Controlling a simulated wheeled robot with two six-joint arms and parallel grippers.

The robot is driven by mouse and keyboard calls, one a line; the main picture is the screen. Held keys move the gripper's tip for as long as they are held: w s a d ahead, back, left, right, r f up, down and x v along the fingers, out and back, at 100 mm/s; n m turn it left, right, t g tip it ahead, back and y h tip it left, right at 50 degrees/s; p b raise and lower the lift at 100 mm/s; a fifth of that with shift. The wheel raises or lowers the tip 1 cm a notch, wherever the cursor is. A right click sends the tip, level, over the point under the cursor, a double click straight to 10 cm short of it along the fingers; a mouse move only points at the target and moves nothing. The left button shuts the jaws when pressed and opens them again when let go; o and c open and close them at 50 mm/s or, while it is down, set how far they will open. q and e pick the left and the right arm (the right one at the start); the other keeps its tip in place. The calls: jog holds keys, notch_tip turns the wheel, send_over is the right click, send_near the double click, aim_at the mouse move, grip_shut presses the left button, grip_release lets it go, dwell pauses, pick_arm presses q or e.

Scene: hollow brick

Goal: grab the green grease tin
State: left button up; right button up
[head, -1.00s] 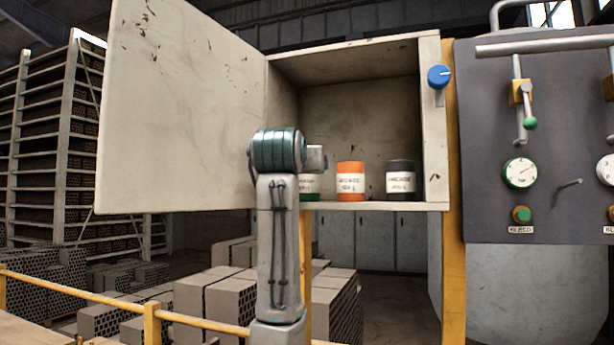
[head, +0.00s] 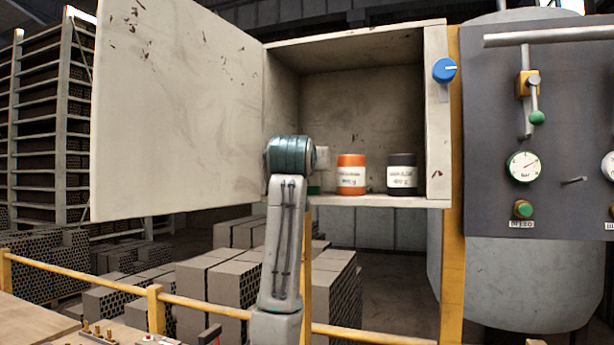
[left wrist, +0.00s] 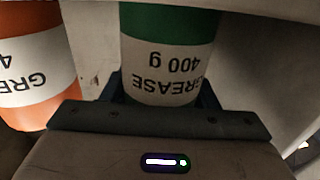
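The green grease tin (left wrist: 170,30) fills the top middle of the left wrist view, upside down there, with a white label reading GREASE 400 g. My left gripper (left wrist: 163,88) has a dark finger on each side of the tin. Whether the fingers press on it or leave a small gap cannot be told. In the head view my left wrist hides most of the green tin (head: 314,190), which is at the left of the open cabinet's shelf. My right gripper is not in view.
An orange tin (head: 351,175) and a dark tin (head: 402,174) stand to the right on the shelf of the cabinet (head: 437,120). The orange tin is close beside my left gripper. The open door (head: 180,110) is on the left, a gauge panel (head: 490,130) on the right.

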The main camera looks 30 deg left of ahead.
pick_arm(q)
jog(key=c, duration=0.6)
jog(key=shift+r, duration=0.15)
